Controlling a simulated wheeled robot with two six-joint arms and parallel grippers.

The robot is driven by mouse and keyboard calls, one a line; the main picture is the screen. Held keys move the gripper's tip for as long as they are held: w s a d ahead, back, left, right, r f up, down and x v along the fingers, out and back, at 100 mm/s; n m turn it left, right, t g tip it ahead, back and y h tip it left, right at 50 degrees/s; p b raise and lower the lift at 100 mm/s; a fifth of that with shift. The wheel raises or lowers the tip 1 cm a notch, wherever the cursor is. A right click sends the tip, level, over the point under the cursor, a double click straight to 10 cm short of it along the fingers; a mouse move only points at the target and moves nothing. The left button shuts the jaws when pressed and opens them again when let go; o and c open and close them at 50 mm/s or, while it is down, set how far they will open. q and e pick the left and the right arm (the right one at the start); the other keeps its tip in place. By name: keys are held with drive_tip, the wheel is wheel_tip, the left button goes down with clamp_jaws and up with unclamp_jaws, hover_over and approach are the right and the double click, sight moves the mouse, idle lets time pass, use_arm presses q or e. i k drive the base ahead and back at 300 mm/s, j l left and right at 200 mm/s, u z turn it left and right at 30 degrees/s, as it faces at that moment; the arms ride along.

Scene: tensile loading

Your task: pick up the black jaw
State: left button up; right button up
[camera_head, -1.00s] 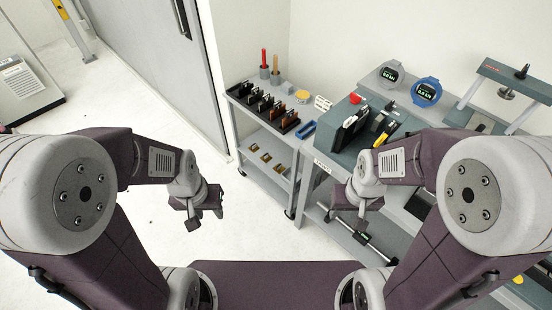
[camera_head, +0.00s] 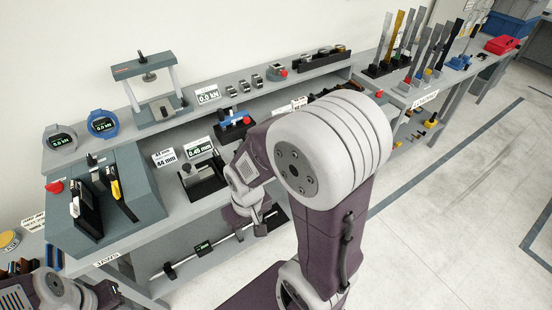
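No piece is clearly marked as the black jaw. Dark block-like pieces (camera_head: 20,267) show at the lower left edge, partly cut off and too small to tell apart. Two black items stand on a grey sloped console: one with a pale part (camera_head: 86,212), one with a yellow part (camera_head: 121,196). My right gripper (camera_head: 264,220) hangs at the front of the grey bench, apart from these; its fingers are too small and dark to read. My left wrist is at the bottom left, with its gripper (camera_head: 105,296) partly cut off by the picture's edge.
The grey console (camera_head: 142,190) has a red button (camera_head: 54,187). Behind are round gauges (camera_head: 102,124) and a press frame (camera_head: 155,95). A black stand with a display (camera_head: 200,178) is near my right wrist. Specimen strips (camera_head: 410,45) stand farther right. Floor at right is clear.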

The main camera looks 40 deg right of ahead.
sight(219, 163)
drive_tip(key=z, duration=0.75)
drive_tip(key=i+l+u, duration=0.55)
drive_tip(key=u, duration=0.2)
drive_tip(key=i+l+u, duration=0.35)
drive_tip(key=k+l, duration=0.05)
drive_tip(key=k, duration=0.05)
